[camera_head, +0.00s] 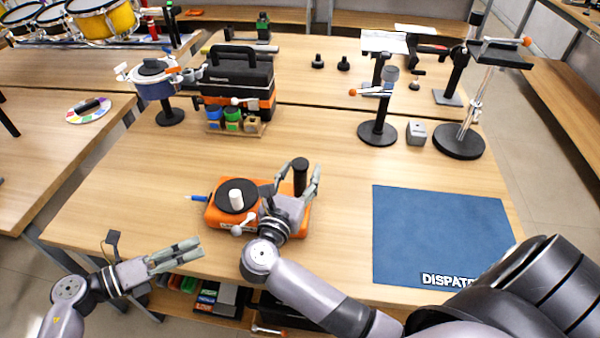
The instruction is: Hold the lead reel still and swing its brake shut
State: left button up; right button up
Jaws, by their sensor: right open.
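An orange reel unit (213,217), which looks like the lead reel, lies on the near table. It has a black disc (228,203) with a white knob (236,197) on top, and a black upright post (300,166) on its right. A short lever with a white ball (237,230), possibly the brake, shows at its front edge. A blue tip (197,198) sticks out on the left. My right gripper (308,176) is open, its fingers around the post; contact is unclear. It hides part of the reel's right side. My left gripper (202,246) is apart from the reel, at front left, its fingers close together.
A blue mat (440,228) lies at the right. Behind stand a black toolbox (237,78), a rack of small jars (235,124), a round clamp device (155,80) and stands on round bases (377,132). A shelf under the front edge holds boxes. The table's middle is clear.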

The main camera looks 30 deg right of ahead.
jog(key=shift+w+d, duration=0.1)
jog(key=shift+d, duration=0.05)
grip_shut()
dwell(0.6)
dwell(0.4)
jog(key=c, duration=0.7)
grip_release()
grip_shut()
jog(key=shift+f, duration=0.2)
